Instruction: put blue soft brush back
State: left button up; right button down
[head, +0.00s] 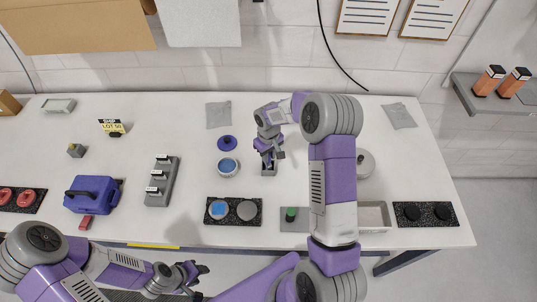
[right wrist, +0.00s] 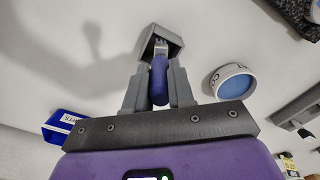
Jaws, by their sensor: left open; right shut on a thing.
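The blue soft brush (right wrist: 159,80) is in my right gripper (right wrist: 158,92), its blue handle between the two grey fingers in the right wrist view. Its far end is at a small grey square holder (right wrist: 174,48); how deep it sits in it, I cannot tell. In the head view my right gripper (head: 268,158) is above that grey holder (head: 269,172), mid-table, and the brush is mostly hidden. My left gripper (head: 190,275) is open and empty at the table's front edge.
A round white dish with blue inside (head: 228,167) and a blue lid (head: 227,143) are left of the holder. A black pad with two discs (head: 233,222) and a green-button block (head: 291,222) are in front. A grey rack (head: 162,182) and blue case (head: 92,195) stand further left.

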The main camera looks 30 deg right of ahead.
jog(key=shift+f+b, duration=0.6)
jog(key=shift+f, duration=0.05)
jog(key=c, duration=1)
grip_release()
jog(key=shift+r, duration=0.1)
jog(key=shift+o, duration=0.2)
jog(key=shift+r+p, duration=0.45)
jog(key=shift+p, duration=0.05)
notch_tip(320, 180, up, 12)
jog(key=shift+r, duration=0.15)
jog(key=shift+s, duration=0.1)
